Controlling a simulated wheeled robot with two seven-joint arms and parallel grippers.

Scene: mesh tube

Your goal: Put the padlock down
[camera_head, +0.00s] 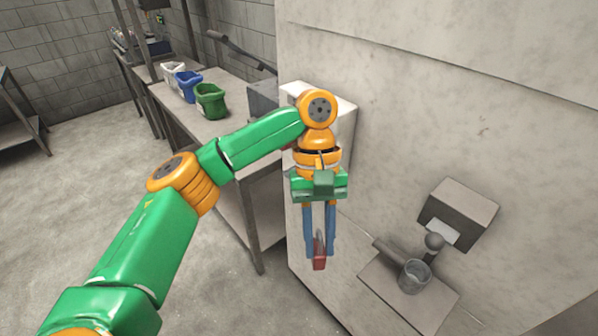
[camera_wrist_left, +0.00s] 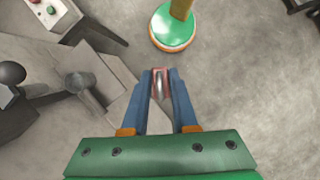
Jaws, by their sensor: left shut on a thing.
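My left gripper (camera_head: 319,245) is shut on a red padlock (camera_head: 319,258). In the head view the padlock hangs between the two blue fingertips, over the front part of a grey counter. In the left wrist view my left gripper (camera_wrist_left: 161,80) points away from the camera, with the red padlock and its metal shackle (camera_wrist_left: 159,87) between the fingertips. I cannot tell how high the padlock is above the surface. My right gripper is in neither view.
A grey machine (camera_head: 459,214) with a cup (camera_head: 414,276) stands to the right on the counter (camera_head: 347,290). A long table (camera_head: 233,92) at the back left bears white, blue (camera_head: 188,85) and green (camera_head: 210,100) containers. A large wall block (camera_head: 440,100) rises behind the arm. Open floor lies at the left.

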